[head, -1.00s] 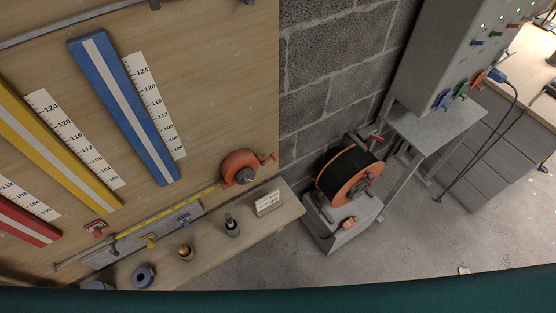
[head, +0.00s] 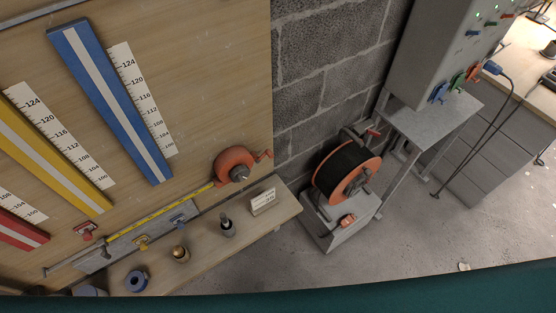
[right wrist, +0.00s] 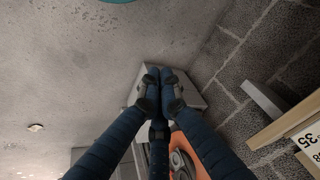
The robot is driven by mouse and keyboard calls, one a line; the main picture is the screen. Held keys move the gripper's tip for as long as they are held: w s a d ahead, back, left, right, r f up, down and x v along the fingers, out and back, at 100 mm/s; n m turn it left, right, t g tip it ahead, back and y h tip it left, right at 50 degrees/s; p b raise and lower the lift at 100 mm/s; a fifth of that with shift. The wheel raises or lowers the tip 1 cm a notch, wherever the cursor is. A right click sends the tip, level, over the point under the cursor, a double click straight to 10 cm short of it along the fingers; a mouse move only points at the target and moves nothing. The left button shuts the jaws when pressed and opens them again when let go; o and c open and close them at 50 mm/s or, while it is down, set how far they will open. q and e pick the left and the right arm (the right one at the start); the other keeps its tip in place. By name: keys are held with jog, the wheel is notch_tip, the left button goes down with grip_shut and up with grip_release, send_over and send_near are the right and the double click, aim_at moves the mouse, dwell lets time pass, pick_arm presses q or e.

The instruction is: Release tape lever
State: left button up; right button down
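An orange tape reel (head: 235,163) is mounted low on the wooden board in the head view, with an orange-red crank-like handle (head: 265,155) on its right. Its yellow tape (head: 165,207) runs out to the lower left along a grey metal rail (head: 125,245). Red (head: 86,229), yellow (head: 143,242) and blue (head: 180,219) small levers sit along the rail; I cannot tell which is the tape lever. In the right wrist view my right gripper (right wrist: 161,88) has its dark fingertips together, with nothing seen between them. My left gripper is not in view.
A shelf (head: 225,247) below the board holds small parts and a label card (head: 263,201). A cable reel (head: 345,175) with orange flanges stands on a floor frame beside the block wall. A grey cabinet (head: 440,50) is at upper right. The concrete floor (head: 440,240) is largely open.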

jog(key=w+a+r+m+t+y+b, duration=0.1)
jog(key=w+a+r+m+t+b, duration=0.15)
jog(key=w, duration=0.45)
jog(key=w+a+r+m+t+b, duration=0.1)
jog(key=w+a+r+m+t, duration=0.1)
jog(key=w+r, duration=0.35)
pick_arm(q)
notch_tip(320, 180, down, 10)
jog(key=b, duration=0.5)
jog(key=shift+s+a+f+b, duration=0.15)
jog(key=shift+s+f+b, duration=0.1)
jog(key=shift+b, duration=0.15)
pick_arm(e)
jog(key=w+a+r+m+t, duration=0.2)
jog(key=w+r+m+t, duration=0.2)
jog(key=w+r, duration=0.5)
jog(key=w+a+r+m+t, duration=0.2)
jog(key=w+r+m, duration=0.6)
jog(key=r, duration=0.8)
jog(key=shift+w+r+t+y, duration=0.4)
jog(key=shift+w+t, duration=0.15)
jog(key=shift+t, duration=0.3)
jog(key=shift+w+m, duration=0.15)
jog(key=shift+m, duration=0.1)
